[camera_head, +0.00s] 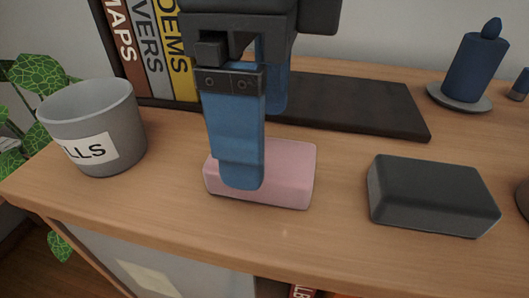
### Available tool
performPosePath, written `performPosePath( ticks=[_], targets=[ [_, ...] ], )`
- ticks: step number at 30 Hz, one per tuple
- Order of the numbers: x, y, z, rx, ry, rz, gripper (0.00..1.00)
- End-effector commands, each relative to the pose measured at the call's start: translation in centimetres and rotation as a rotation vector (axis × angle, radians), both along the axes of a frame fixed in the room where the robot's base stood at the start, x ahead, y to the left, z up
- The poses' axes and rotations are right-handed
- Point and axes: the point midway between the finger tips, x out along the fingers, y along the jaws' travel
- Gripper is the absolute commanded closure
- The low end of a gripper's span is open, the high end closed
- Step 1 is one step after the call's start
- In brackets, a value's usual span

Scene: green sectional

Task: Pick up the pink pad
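The pink pad (288,172) lies flat on the wooden shelf top, near its front edge. My gripper (258,150) points down over the pad with its two blue fingers apart. The near finger covers the left middle of the pad, with its tip in front of the pad's front side. The far finger shows behind, its tip near the dark board. Whether either finger touches the pad cannot be told from this view.
A grey pot (95,125) with a lettered label stands left. A dark grey block (430,194) lies right of the pad. Behind are a dark flat board (350,106), upright books (150,45) and a blue candle (474,66) on a dish. Bare wood separates pad and block.

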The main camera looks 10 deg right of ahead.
Motion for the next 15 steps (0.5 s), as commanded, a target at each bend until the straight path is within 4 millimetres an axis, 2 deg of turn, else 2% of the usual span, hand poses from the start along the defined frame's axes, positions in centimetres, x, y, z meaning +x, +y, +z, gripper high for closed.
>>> performPosePath(
  ticks=[7, 15],
  targets=[
    [-0.1, 0.1, -3.0, 0.001, 0.003, 0.0, 0.12],
    [-0.1, 0.1, -3.5, 0.001, 0.0, 0.0, 0.12]
  ],
)
